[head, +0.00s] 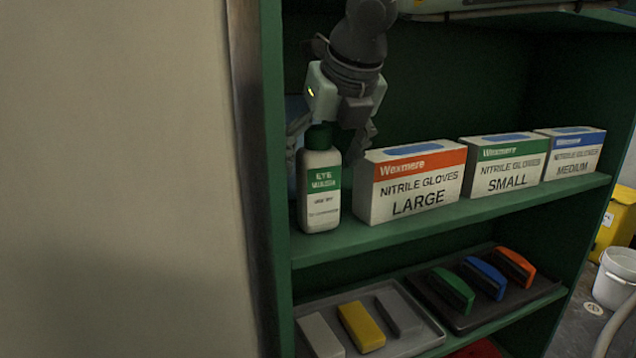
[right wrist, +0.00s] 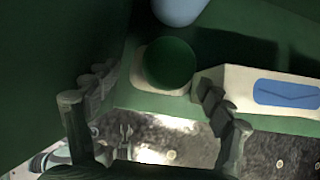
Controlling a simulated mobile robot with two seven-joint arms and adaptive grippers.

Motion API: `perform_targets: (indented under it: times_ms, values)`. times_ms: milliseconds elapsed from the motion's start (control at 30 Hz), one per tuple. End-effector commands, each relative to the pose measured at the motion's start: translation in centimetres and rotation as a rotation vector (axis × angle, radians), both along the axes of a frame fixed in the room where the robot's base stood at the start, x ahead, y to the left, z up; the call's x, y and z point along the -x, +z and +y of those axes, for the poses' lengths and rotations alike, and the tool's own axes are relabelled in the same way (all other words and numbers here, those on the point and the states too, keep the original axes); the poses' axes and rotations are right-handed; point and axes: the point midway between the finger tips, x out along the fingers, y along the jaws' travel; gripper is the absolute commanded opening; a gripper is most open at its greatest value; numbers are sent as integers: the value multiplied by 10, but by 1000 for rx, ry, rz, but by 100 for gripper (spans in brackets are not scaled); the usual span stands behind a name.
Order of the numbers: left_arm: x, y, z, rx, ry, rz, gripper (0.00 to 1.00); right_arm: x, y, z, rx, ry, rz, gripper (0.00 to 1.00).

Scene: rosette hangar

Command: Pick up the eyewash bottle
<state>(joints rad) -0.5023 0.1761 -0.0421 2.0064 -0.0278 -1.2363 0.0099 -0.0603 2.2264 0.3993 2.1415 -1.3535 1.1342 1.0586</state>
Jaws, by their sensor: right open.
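The eyewash bottle (head: 319,205) is white with a green cap and a green label band. It stands upright at the left end of the middle shelf (head: 400,229). My right gripper (head: 331,135) is above it, pointing down, with open fingers on either side of the cap. In the right wrist view, the green cap (right wrist: 168,64) shows from above between and slightly beyond the open fingers (right wrist: 155,88); I cannot tell if they touch it. My left gripper is out of view.
A large glove box (head: 411,189) stands close right of the bottle, with small (head: 504,166) and medium (head: 572,155) boxes farther right. A green side panel (head: 273,150) is close on the left. Trays of blocks and brushes lie below. A pale blue object (right wrist: 180,8) is behind the bottle.

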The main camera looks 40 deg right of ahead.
Motion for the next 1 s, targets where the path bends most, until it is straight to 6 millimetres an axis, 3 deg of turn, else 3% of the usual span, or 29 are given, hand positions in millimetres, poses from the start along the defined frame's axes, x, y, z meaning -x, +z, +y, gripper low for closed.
perform_targets:
  times_ms: [100, 367, 900, 1000]
  values:
    - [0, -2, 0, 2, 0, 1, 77, -6, -10, -1, -2, 0, 1, 81]
    - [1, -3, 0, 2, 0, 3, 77, -7, -11, -2, -1, 0, 0, 81]
    - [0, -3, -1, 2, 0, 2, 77, -7, -11, -1, -1, 1, 0, 14]
    - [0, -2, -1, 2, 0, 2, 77, -7, -10, -1, -1, 1, -4, 8]
